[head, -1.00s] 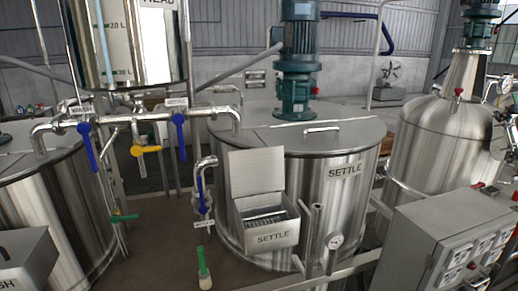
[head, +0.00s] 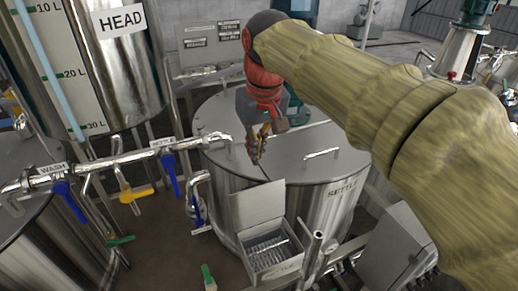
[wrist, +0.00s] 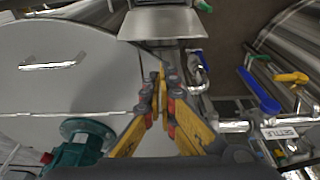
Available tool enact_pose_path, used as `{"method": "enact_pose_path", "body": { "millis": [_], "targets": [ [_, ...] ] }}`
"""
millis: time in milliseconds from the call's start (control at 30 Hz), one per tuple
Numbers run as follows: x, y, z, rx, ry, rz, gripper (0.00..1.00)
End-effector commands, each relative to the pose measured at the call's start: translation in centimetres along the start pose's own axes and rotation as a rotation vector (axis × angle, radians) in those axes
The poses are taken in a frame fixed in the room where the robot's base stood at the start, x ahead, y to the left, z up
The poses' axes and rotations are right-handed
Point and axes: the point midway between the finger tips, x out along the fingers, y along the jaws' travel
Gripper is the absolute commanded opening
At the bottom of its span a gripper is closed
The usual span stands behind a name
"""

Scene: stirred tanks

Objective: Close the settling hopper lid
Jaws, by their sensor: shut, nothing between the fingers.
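The settling hopper (head: 278,268) is a small metal box on the front of the SETTLE tank. Its lid (head: 257,207) stands open, raised at the back edge, and the slatted inside shows. My gripper (head: 257,158) is over the tank top, behind and above the raised lid, apart from it and empty. In the wrist view the lid (wrist: 160,23) is at the top, beyond the closed fingertips of my gripper (wrist: 158,80). The hopper's box is mostly hidden there.
The SETTLE tank (head: 330,190) has a flat top with a handle (head: 322,153). Left of the hopper are pipes with a blue valve handle (head: 168,172) and a yellow one (head: 135,192). A grey control box (head: 392,235) stands right, partly behind my arm.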

Motion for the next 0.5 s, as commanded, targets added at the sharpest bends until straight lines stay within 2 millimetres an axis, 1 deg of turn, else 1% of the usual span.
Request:
{"method": "enact_pose_path", "body": {
  "millis": [33,67,100,133,200,333,500],
  "targets": [
    [-1.3,0.0,-0.2,-0.001,0.006,0.0,0.0],
    [-1.9,0.0,-0.2,-0.002,0.004,0.0,0.0],
    [-2.3,0.0,0.2,-0.003,-0.009,-0.001,0.0],
    [-2.2,0.0,0.5,-0.004,-0.023,-0.001,0.0],
    [-2.0,0.0,1.1,-0.005,-0.041,-0.001,0.0],
    [-1.0,0.0,1.2,-0.006,-0.045,-0.001,0.0],
    [1.8,0.0,1.4,-0.005,-0.046,-0.001,0.0]
  ]
}}
